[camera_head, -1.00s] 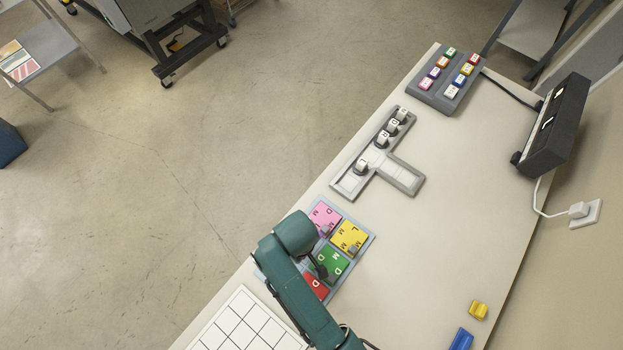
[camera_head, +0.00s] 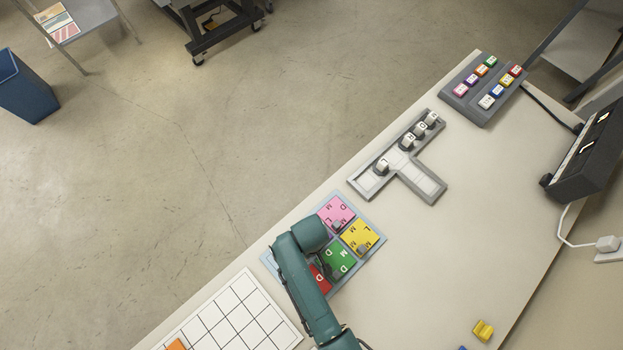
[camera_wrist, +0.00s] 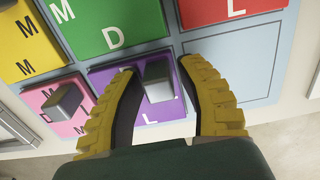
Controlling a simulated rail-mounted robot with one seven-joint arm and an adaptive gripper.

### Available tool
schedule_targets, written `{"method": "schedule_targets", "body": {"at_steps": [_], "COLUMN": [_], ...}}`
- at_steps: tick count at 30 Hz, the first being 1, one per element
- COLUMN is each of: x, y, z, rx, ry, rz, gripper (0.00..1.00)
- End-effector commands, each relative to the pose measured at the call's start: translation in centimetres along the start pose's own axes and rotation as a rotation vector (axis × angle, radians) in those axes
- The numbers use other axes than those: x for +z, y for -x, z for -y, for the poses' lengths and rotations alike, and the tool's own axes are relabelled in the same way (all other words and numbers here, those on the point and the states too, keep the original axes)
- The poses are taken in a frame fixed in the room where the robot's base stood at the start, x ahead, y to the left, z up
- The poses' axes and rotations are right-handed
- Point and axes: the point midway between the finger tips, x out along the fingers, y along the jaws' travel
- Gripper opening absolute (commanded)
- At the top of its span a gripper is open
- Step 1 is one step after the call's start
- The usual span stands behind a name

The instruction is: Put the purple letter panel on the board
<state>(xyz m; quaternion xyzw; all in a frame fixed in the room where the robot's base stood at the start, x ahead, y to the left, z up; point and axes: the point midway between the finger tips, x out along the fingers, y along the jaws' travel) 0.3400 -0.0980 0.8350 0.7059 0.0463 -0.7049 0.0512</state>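The purple letter panel (camera_wrist: 168,112) lies in the blue panel tray (camera_wrist: 232,62) in the wrist view, with a grey block-shaped knob (camera_wrist: 158,80) standing on it. My gripper (camera_wrist: 160,74) is open, with its yellow fingers on either side of the knob and a gap showing around it. I cannot tell how high the fingertips are above the panel. In the head view my arm hides the purple panel and the gripper. The white grid board (camera_head: 238,318) lies at the lower left of the table, beside the panel tray.
Pink (camera_wrist: 62,108), yellow (camera_wrist: 18,42), green (camera_wrist: 105,22) and red (camera_wrist: 225,8) panels surround the purple one; the slot right of it is empty. A grey T-shaped tray (camera_head: 425,181) with letter pieces and a key block (camera_head: 483,90) stand farther up the table.

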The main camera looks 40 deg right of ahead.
Motion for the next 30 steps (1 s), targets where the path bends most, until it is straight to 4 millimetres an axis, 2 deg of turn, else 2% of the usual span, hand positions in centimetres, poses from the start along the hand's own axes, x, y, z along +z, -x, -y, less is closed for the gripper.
{"method": "schedule_targets", "body": {"at_steps": [8, 11, 22, 25, 30], "x": [0.0, 0.0, -0.1, -0.1, 0.0], "y": [0.1, 1.0, 9.7, 11.3, 12.3], "z": [0.0, 0.0, 0.0, 0.0, 0.0], "rx": [0.0, 0.001, 0.001, 0.0, 0.0], "ry": [0.0, 0.0, 0.0, 0.0, 0.0], "rz": [0.0, -0.002, -0.004, -0.002, 0.001], "gripper": [0.4, 0.4, 0.4, 0.4, 0.4]}}
